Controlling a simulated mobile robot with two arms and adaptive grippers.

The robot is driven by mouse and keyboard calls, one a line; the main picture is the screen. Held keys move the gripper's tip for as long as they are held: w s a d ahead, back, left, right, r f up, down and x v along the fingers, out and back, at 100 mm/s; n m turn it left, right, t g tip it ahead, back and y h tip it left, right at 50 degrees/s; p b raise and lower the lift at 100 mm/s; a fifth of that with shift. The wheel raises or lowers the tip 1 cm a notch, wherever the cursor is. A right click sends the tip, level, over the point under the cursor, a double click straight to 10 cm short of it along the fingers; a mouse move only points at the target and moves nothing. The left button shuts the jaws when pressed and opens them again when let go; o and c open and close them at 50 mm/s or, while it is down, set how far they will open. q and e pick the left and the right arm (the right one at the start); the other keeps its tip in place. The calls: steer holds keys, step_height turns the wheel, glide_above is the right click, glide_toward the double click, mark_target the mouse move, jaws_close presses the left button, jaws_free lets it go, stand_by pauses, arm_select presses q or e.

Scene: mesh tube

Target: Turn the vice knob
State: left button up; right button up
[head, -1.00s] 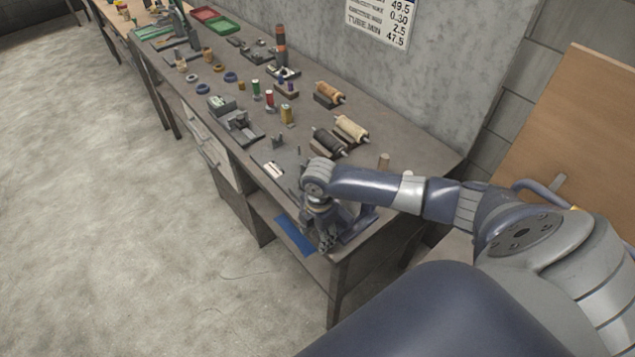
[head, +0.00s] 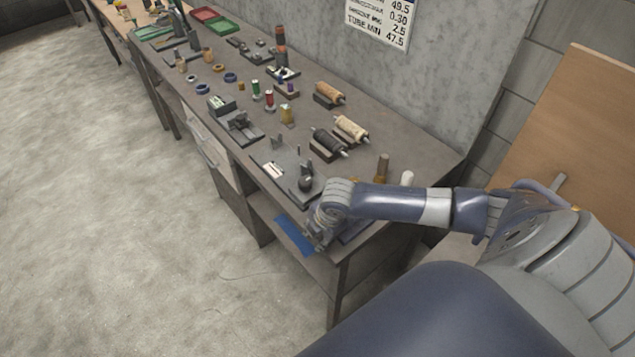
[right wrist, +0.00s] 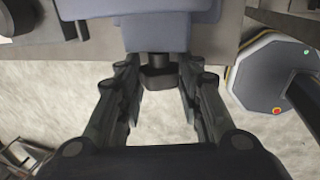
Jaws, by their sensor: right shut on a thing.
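The vice is a blue-grey block at the near end of the bench. In the right wrist view its body (right wrist: 170,30) fills the top middle, with a dark knob (right wrist: 160,78) sticking out towards my gripper. My right gripper (right wrist: 160,72) has a finger on each side of the knob and is shut on it. In the head view my right gripper (head: 316,236) is at the bench's front edge, and my wrist and forearm hide most of the vice and the knob. My left gripper is not in view.
The grey bench (head: 405,145) runs along the wall. A dark plate with a round ball (head: 305,184) lies just left of my wrist. Wound rollers (head: 350,128), coloured spools (head: 287,113) and small fixtures stand farther along.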

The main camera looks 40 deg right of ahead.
steer(key=t, duration=0.1)
steer(key=t+b, duration=0.1)
steer(key=shift+s+f+t, duration=0.3)
steer(key=shift+s, duration=0.05)
steer(key=shift+s+f+t+b, duration=0.1)
steer(key=shift+f+t+b, duration=0.1)
steer(key=shift+t+b, duration=0.55)
steer(key=t+b, duration=0.2)
steer(key=b, duration=0.2)
steer(key=t+b, duration=0.2)
steer(key=b, duration=0.2)
steer(key=f+t+b, duration=0.1)
steer(key=t+b, duration=0.2)
steer(key=b, duration=0.2)
steer(key=shift+s+d+y, duration=0.1)
steer(key=shift+s+y, duration=0.1)
steer(key=shift+y, duration=0.2)
steer(key=shift+r+t+b, duration=0.25)
steer(key=shift+t+b, duration=0.1)
steer(key=shift+b, duration=0.75)
steer(key=shift+r, duration=0.1)
steer(key=o, duration=1.1)
steer(key=shift+c, duration=0.2)
